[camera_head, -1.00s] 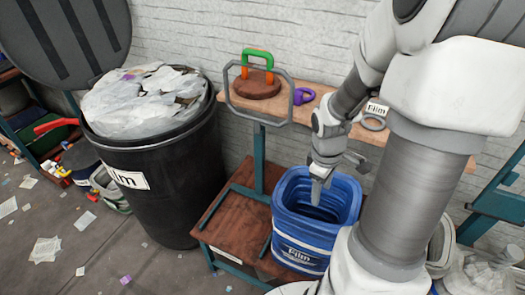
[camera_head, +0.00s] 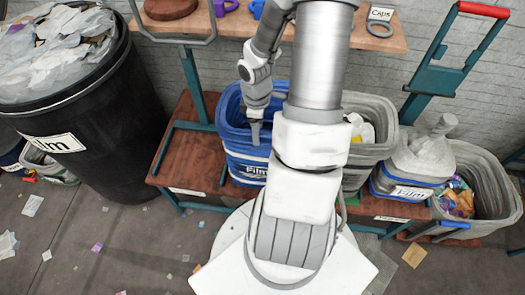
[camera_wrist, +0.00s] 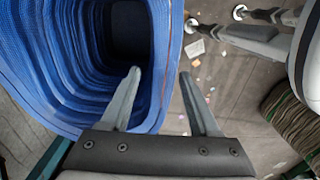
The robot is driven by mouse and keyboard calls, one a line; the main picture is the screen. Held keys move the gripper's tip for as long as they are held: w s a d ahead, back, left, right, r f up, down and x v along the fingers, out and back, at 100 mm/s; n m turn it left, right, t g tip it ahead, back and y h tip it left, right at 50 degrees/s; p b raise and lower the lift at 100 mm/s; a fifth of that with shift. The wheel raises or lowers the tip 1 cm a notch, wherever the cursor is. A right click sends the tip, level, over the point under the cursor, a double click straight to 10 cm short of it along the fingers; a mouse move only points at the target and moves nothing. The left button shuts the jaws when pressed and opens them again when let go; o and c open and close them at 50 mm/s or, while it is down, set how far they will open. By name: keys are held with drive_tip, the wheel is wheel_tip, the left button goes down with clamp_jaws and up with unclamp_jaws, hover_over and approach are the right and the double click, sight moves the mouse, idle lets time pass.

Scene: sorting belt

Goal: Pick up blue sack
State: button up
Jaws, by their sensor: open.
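The blue sack (camera_head: 243,160) is an open ribbed blue container with a white Film label. It stands on a low brown shelf, left of my arm in the head view. It fills the left of the wrist view (camera_wrist: 40,60), with its dark hollow inside showing. My gripper (camera_head: 256,130) points down at the sack's mouth. In the wrist view my gripper (camera_wrist: 159,74) is open, with nothing held. The left finger shows against the sack's inside and the right finger just outside its rim. I cannot tell whether the fingers reach below the rim. My arm hides the sack's right side.
A grey sack (camera_head: 372,108) stands close on the right. A pale sack with a blue Film band (camera_head: 410,175) and a grey bin (camera_head: 490,190) are further right. A large black bin (camera_head: 105,130) stands left. A wooden shelf (camera_head: 205,25) runs behind. Litter dots the floor.

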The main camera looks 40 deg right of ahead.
sight(262, 142)
wheel_tip(262, 142, down, 6)
drive_tip(key=shift+w+d+r+b, duration=0.15)
drive_tip(key=shift+r+b, duration=0.1)
drive_tip(key=shift+b, duration=0.8)
clamp_jaws()
idle(0.7)
